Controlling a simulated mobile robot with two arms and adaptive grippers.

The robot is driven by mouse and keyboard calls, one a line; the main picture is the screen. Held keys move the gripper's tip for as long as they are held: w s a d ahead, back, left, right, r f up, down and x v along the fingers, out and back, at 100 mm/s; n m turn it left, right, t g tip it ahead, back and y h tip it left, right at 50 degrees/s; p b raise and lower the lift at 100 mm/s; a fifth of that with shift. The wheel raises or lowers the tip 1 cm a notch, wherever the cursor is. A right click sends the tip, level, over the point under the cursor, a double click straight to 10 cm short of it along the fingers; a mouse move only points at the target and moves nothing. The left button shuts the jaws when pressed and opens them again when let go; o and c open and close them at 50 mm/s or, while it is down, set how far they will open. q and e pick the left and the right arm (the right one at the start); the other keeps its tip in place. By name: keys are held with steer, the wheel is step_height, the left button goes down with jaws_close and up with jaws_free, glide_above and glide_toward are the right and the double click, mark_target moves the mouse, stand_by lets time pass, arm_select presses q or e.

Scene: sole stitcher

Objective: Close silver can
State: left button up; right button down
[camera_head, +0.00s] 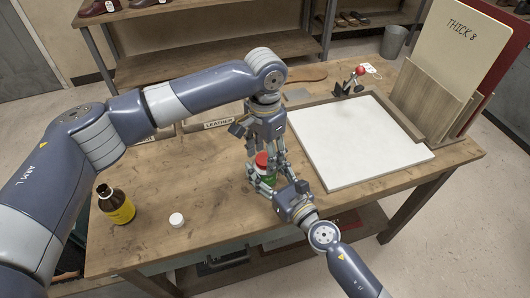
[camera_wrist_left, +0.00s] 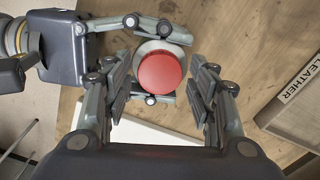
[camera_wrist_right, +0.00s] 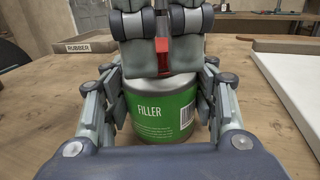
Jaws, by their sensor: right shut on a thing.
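The silver can (camera_head: 265,180) stands upright on the wooden table, with a green label reading FILLER in the right wrist view (camera_wrist_right: 163,110). A red cap (camera_wrist_left: 161,72) is over its silver top; whether it is fully seated cannot be told. My right gripper (camera_head: 265,183) is shut on the can's sides, and its fingers flank the can in the right wrist view (camera_wrist_right: 160,110). My left gripper (camera_head: 266,150) points down from above. In the left wrist view (camera_wrist_left: 162,92) its fingers stand either side of the cap with gaps. They partly hide the cap in the right wrist view.
A brown bottle (camera_head: 116,206) with a yellow label and a small white cap (camera_head: 177,220) stand at front left. A white board (camera_head: 355,140) in a wooden frame lies right of the can. A LEATHER-labelled tray (camera_wrist_left: 302,85) is behind. The table's front edge is close.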

stand_by(0.3)
arm_select(q)
step_height(320, 180, up, 12)
stand_by(0.5)
arm_select(e)
steer(key=c, duration=0.6)
jaws_free()
steer(key=shift+o, duration=0.2)
steer(key=shift+s, duration=0.1)
steer(key=v, duration=1.2)
